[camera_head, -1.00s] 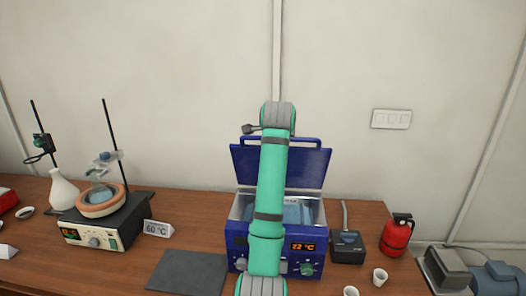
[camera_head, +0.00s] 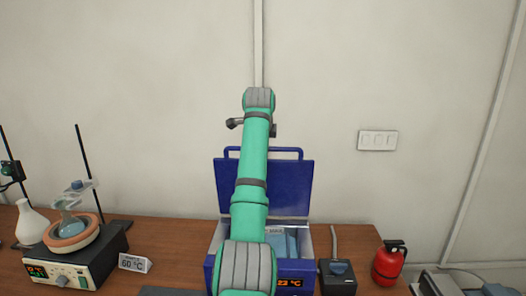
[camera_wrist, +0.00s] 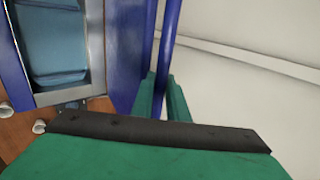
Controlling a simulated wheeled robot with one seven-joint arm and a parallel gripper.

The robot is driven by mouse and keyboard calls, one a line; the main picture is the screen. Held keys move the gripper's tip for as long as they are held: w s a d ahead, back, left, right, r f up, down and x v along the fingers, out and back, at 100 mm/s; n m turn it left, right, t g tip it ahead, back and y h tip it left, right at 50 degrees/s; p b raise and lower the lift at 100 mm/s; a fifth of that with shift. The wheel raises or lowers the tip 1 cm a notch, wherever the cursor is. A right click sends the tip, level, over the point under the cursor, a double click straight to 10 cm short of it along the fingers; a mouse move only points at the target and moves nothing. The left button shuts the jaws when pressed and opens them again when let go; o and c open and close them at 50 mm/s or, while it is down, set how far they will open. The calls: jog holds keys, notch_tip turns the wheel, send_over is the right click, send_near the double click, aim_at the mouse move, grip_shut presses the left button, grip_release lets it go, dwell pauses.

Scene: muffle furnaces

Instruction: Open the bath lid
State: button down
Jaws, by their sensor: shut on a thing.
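The bath is a dark blue box with a steel-rimmed basin (camera_head: 303,240) and a lit display. Its blue lid (camera_head: 292,188) stands raised, close to upright, at the back of the bath. A blue bar handle (camera_head: 290,152) runs along the lid's top edge. In the wrist view, the handle (camera_wrist: 169,40) passes down between the green fingers of my gripper (camera_wrist: 163,100), which is shut on it. The basin (camera_wrist: 60,50) with bluish contents shows at the upper left there. In the head view, my arm covers the middle of the lid and hides the gripper.
A heating device with a flask (camera_head: 68,222) and a stand is at the left, with a 60 °C sign (camera_head: 134,263). A small dark device (camera_head: 338,275) and a red extinguisher (camera_head: 390,263) stand right of the bath. The wall is behind.

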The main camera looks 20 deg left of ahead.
jog(key=shift+w+a+f, duration=0.1)
jog(key=shift+w+f, duration=0.1)
jog(key=shift+f, duration=0.1)
jog(key=c, duration=2.2)
grip_release()
jog(key=shift+s+a, duration=0.2)
jog(key=o, duration=0.5)
jog(key=shift+c, duration=0.2)
jog(key=shift+d, duration=0.4)
jog(key=v, duration=1.1)
jog(key=shift+a+r, duration=0.3)
